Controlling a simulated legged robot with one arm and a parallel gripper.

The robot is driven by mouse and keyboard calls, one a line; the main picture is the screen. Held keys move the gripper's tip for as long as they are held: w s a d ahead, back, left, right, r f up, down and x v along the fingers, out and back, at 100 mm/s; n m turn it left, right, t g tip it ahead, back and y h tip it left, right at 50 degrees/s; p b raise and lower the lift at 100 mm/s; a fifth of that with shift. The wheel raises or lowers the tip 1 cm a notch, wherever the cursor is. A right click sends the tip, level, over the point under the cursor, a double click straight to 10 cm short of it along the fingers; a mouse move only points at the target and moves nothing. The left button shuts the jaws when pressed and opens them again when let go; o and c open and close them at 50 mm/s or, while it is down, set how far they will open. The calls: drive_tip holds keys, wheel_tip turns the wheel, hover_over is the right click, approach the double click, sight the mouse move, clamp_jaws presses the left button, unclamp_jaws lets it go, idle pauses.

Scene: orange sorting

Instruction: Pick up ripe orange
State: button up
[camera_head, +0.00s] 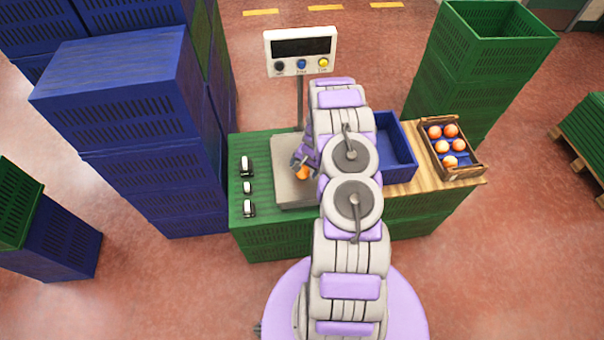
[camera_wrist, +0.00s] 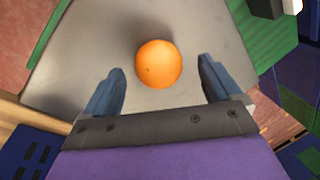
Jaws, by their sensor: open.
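An orange (camera_wrist: 158,64) rests on the grey scale plate (camera_wrist: 97,45), and in the head view the orange (camera_head: 302,173) is partly hidden by my gripper. My gripper (camera_wrist: 164,88) is open, with its two blue-grey fingers apart. In the wrist view the orange lies just ahead of the fingertips, near the middle of the gap, with nothing held. In the head view my gripper (camera_head: 303,160) is over the scale plate.
A scale display (camera_head: 300,47) stands on a post behind the plate. A blue crate (camera_head: 398,150) and a wooden tray (camera_head: 471,172) of several oranges are at the right. Small black-and-white items (camera_head: 247,167) lie left. Tall blue crates (camera_head: 130,110) and green crates (camera_head: 480,60) flank the table.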

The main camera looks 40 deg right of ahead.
drive_tip(key=x, duration=0.2)
drive_tip(key=shift+d+f, duration=0.2)
drive_tip(key=shift+f, duration=0.1)
drive_tip(key=shift+c, duration=0.2)
drive_tip(key=shift+a, duration=0.1)
drive_tip(key=c, duration=1.2)
